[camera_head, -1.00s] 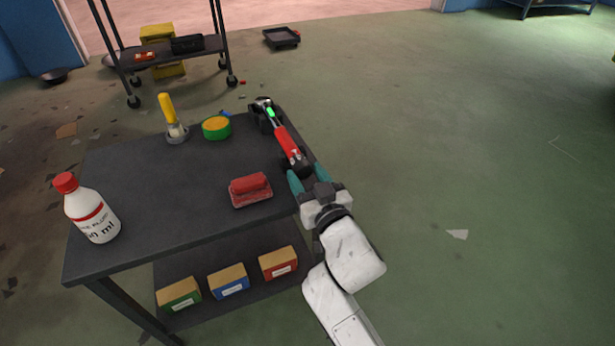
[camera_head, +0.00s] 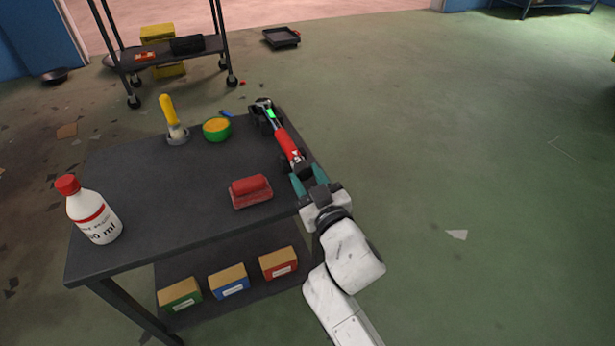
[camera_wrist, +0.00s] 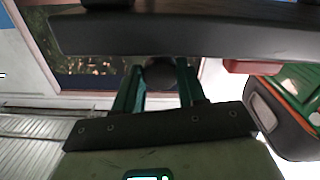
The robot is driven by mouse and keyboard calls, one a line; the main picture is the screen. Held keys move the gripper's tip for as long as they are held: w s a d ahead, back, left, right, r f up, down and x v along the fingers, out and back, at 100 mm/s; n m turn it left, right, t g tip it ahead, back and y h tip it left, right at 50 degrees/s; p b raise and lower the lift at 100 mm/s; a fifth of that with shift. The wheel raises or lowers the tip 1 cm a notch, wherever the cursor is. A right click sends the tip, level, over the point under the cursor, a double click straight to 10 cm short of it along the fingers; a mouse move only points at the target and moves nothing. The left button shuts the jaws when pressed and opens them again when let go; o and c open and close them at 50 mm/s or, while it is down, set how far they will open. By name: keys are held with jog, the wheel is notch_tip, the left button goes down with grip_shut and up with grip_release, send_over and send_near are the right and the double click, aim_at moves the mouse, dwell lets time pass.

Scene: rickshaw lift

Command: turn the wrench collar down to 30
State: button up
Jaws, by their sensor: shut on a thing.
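The wrench (camera_head: 286,142) has a red body with a bright green display and a dark head. It lies along the right edge of the dark table, on dark supports. My gripper (camera_head: 306,178) is at the wrench's near end, by the table's right edge. Its teal fingers are shut on the dark collar at that end. In the wrist view, my gripper (camera_wrist: 158,82) has its two fingers on either side of the round dark end of the collar (camera_wrist: 159,73). The collar's scale cannot be read in either view.
On the table (camera_head: 130,200) stand a white bottle (camera_head: 93,210), a red brush-like block (camera_head: 250,190), a green-and-yellow round tin (camera_head: 217,129) and a yellow-handled tool (camera_head: 172,118). Boxes (camera_head: 230,281) sit on the lower shelf.

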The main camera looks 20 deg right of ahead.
jog(key=n+p, duration=0.1)
jog(key=n, duration=0.3)
jog(key=shift+n, duration=0.3)
jog(key=shift+n+p, duration=0.55)
jog(key=shift+n, duration=1.95)
jog(key=o, duration=1)
jog(key=shift+o, duration=0.3)
jog(key=shift+f, duration=0.1)
